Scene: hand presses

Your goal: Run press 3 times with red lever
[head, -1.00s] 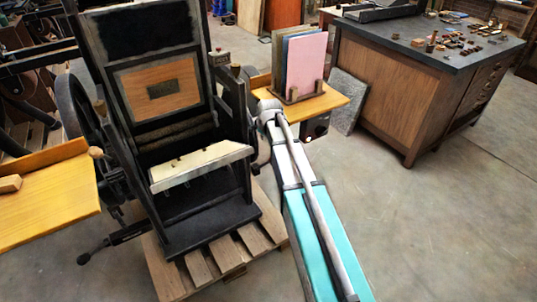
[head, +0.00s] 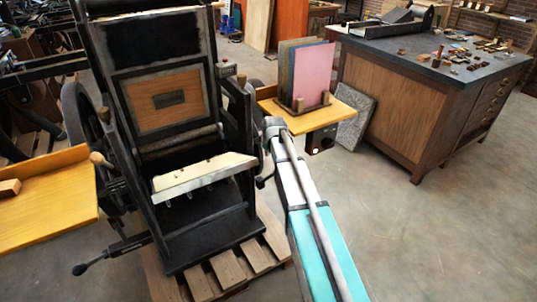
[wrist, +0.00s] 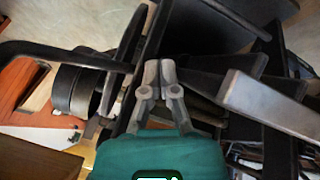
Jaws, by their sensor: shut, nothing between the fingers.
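The black hand press (head: 168,52) stands on a pallet, with a wooden panel in its upright frame and a pale slanted plate (head: 205,176) at its front. No lever that is clearly red shows in either view. A black crank with a knob (head: 80,269) sticks out low at the press's left. My arm reaches to the press's right side in the head view, where my gripper is hidden. In the wrist view my gripper (wrist: 158,70) is shut and empty, among dark press parts. A bent black bar (wrist: 62,52) lies to its left; I see no hold on it.
A board with upright coloured sheets (head: 313,75) is right of the press, and a yellow board (head: 50,215) is at its left. The pallet (head: 228,270) juts out below. A wooden cabinet (head: 385,105) stands at the right. The floor in front of it is clear.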

